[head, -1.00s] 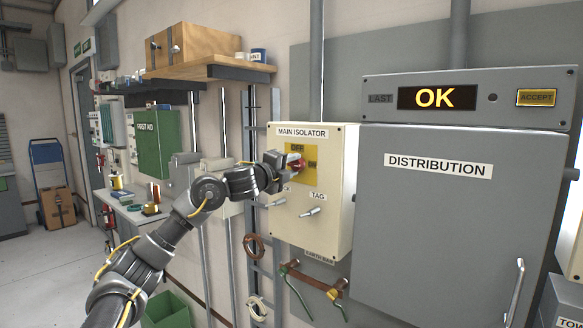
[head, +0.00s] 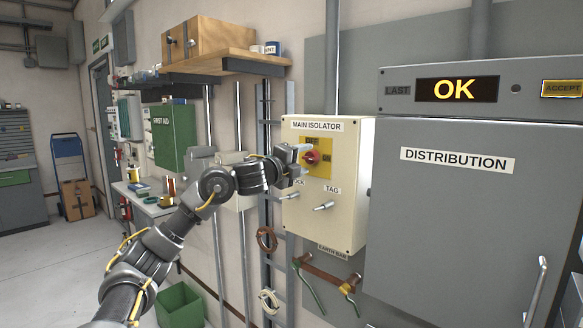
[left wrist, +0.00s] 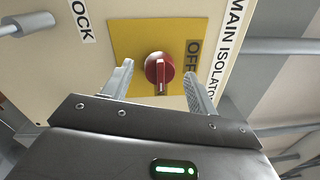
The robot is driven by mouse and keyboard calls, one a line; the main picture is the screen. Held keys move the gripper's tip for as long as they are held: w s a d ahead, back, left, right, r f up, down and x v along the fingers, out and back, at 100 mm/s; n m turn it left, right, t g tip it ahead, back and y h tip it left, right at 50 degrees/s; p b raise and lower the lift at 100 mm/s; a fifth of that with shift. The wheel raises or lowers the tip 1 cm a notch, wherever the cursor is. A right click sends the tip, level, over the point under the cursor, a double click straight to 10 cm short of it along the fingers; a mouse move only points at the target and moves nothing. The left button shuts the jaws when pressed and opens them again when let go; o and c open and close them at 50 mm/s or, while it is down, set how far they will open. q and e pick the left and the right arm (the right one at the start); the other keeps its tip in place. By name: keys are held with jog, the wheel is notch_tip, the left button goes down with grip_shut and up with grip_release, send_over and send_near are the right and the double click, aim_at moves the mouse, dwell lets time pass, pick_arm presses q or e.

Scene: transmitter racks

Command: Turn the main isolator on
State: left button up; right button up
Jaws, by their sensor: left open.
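The main isolator (head: 348,222) is a cream wall box with a yellow plate (head: 320,170) and a red rotary knob (head: 311,157). The plate bears OFF at its top and a mark at its right. In the left wrist view the red knob (left wrist: 160,70) has a bar pointing down the picture, toward my gripper. I cannot tell surely which mark it points at. My left gripper (left wrist: 157,82) is open, with one finger either side of the knob and gaps on both sides. In the head view my left gripper (head: 302,153) is just left of the knob. My right gripper is not in view.
Two metal toggles, one labelled TAG (head: 323,206), stick out below the plate. An earth bar (head: 325,277) with cables hangs under the box. The grey distribution cabinet (head: 460,230) stands close on the right. A wooden shelf (head: 235,65) is above my arm.

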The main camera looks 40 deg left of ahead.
pick_arm(q)
jog(key=s+b, duration=0.3)
jog(key=s, duration=0.6)
jog(key=shift+f, duration=0.3)
